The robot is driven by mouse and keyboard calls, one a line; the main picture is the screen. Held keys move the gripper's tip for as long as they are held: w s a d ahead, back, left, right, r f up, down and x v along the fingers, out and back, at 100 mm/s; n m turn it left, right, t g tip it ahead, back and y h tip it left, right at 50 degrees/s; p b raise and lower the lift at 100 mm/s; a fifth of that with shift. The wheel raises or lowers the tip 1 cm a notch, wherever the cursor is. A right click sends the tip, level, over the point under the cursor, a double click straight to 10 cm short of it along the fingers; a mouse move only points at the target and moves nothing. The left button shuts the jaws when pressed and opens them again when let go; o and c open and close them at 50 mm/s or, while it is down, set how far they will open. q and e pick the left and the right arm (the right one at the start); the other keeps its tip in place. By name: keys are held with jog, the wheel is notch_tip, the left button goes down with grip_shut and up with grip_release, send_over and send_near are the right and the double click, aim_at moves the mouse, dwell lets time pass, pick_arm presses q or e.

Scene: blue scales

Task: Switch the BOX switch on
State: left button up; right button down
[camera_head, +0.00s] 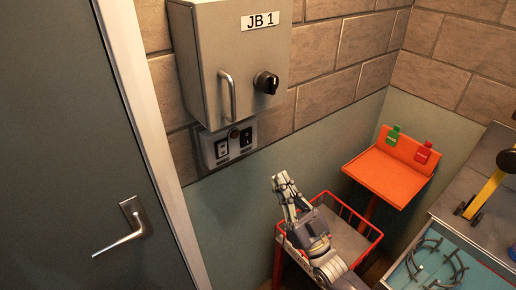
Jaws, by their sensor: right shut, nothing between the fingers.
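A grey metal box (228,55) labelled JB 1 hangs on the brick wall, with a black rotary knob (266,83) on its front and a vertical handle at its left. Below it is a small grey switch panel (229,144) with two dark switches and a small round reddish part between them. No label reading BOX is legible, and I cannot tell the switches' positions. My right gripper (282,180) is shut and empty. In the picture it shows below and right of the panel, apart from it. My left gripper is out of view.
A red-framed cart (364,234) stands around my right arm in the picture. An orange stand (390,174) holds a green and a red item. A workbench (470,240) is at right. A grey door (60,140) with a lever handle is at left.

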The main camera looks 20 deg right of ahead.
aim_at(247, 133)
jog(key=w+a+r+p, duration=0.1)
jog(key=w, duration=0.2)
jog(key=w+a+r+p, duration=0.1)
jog(key=w, duration=0.2)
jog(key=w+a+r+p, duration=0.1)
jog(key=w, duration=0.1)
jog(key=shift+w+a+r, duration=0.1)
jog(key=shift+w+r, duration=0.25)
jog(key=shift+w, duration=0.05)
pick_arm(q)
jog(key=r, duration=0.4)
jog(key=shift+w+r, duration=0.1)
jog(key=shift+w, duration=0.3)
